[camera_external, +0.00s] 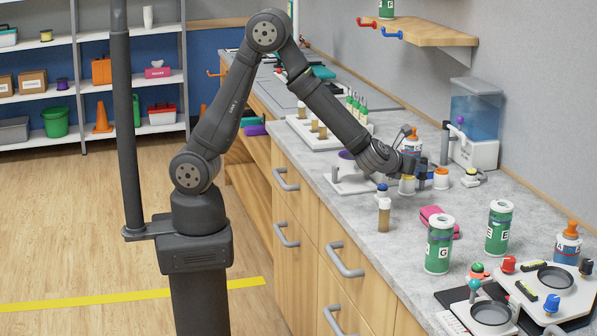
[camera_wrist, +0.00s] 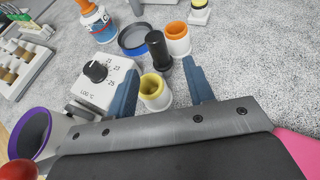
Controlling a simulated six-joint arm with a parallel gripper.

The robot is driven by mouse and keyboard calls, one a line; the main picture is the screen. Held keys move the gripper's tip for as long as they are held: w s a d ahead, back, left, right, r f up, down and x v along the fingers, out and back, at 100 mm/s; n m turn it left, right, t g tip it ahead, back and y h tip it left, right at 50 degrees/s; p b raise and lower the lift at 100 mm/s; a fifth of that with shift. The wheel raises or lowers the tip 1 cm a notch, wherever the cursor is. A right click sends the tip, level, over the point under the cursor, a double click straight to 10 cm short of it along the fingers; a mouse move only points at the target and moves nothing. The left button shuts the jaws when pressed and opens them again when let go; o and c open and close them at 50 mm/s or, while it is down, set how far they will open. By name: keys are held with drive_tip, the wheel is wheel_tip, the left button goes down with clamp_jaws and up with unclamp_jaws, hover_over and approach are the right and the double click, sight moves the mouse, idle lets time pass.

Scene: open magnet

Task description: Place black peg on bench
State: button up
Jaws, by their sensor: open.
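The black peg (camera_wrist: 157,47) stands upright in the wrist view, apparently on the grey bench, its lower end near the fingertip gap. In the external view a dark upright shape (camera_external: 423,172), which looks like the peg, stands between two small cups. My gripper (camera_wrist: 160,70) is open, its two blue fingers apart with nothing gripped. In the external view my gripper (camera_external: 409,166) is low over the bench (camera_external: 345,206). The yellow-lined white cup (camera_wrist: 154,90) lies between the fingers in the picture, nearer the palm than the peg. The exact gap between fingers and peg is unclear.
An orange-rimmed cup (camera_wrist: 177,40), a blue-rimmed dish (camera_wrist: 134,38) and an orange-capped bottle (camera_wrist: 97,22) stand close around the peg. A white dial unit (camera_wrist: 103,84) and purple-rimmed cup (camera_wrist: 30,132) are left. Green canisters (camera_external: 439,245) stand farther forward.

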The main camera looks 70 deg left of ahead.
sight(424, 158)
drive_tip(key=x, duration=0.8)
drive_tip(key=shift+a, duration=0.1)
clamp_jaws()
drive_tip(key=shift+r, duration=0.6)
wheel_tip(424, 158, up, 3)
drive_tip(key=shift+f, duration=0.1)
drive_tip(key=s+d+r, duration=0.7)
drive_tip(key=d, duration=0.2)
drive_tip(key=shift+d, duration=0.2)
